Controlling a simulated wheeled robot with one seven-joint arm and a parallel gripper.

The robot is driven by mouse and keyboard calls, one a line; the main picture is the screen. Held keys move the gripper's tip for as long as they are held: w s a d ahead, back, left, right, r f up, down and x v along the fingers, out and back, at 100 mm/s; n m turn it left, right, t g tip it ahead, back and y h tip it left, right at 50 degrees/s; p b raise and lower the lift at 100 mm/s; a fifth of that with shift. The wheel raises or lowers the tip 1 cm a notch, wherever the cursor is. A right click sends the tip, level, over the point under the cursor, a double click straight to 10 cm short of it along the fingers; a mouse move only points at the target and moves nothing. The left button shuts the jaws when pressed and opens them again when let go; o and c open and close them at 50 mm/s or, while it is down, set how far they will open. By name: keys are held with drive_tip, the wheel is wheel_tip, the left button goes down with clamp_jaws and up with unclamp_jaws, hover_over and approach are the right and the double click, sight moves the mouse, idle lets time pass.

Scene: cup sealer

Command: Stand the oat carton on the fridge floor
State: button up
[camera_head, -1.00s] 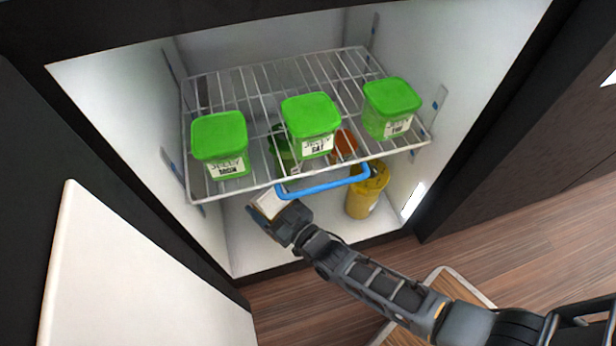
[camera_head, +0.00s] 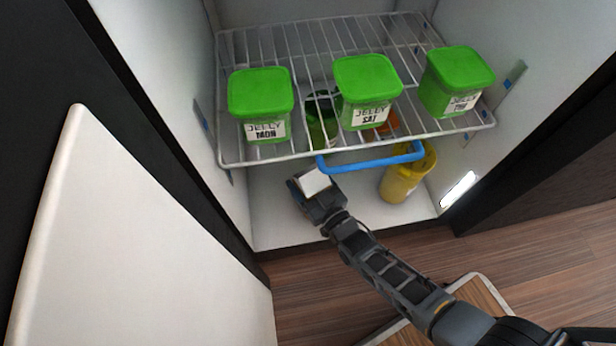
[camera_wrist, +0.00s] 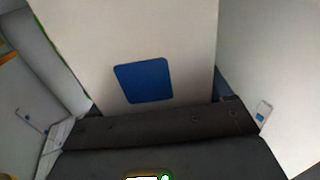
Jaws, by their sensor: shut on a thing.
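The oat carton shows as a small pale block (camera_head: 315,181) in the head view, under the front left of the wire shelf. In the wrist view its pale face with a blue square (camera_wrist: 172,40) fills the middle. My gripper (camera_head: 304,187) is shut on the carton, inside the fridge opening. The dark fingers (camera_wrist: 150,127) cross the carton's lower part in the wrist view. The white fridge floor (camera_head: 272,220) lies below. The carton's base is hidden, so I cannot tell whether it touches the floor.
The wire shelf (camera_head: 240,159) above carries three green-lidded jelly tubs (camera_head: 367,90). A blue bar (camera_head: 372,158) runs along its front edge. A yellow container (camera_head: 403,178) stands on the floor to the right. A green bottle (camera_head: 322,128) is behind, below the shelf. The fridge door (camera_head: 130,230) is at left.

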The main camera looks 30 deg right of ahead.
drive_tip(key=shift+w+f, duration=0.1)
drive_tip(key=shift+f, duration=0.1)
drive_tip(key=o, duration=1.9)
drive_tip(key=shift+c, duration=0.2)
drive_tip(key=s+d+p, duration=0.1)
drive_tip(key=s+p, duration=0.2)
drive_tip(key=s, duration=0.9)
drive_tip(key=shift+s, duration=0.1)
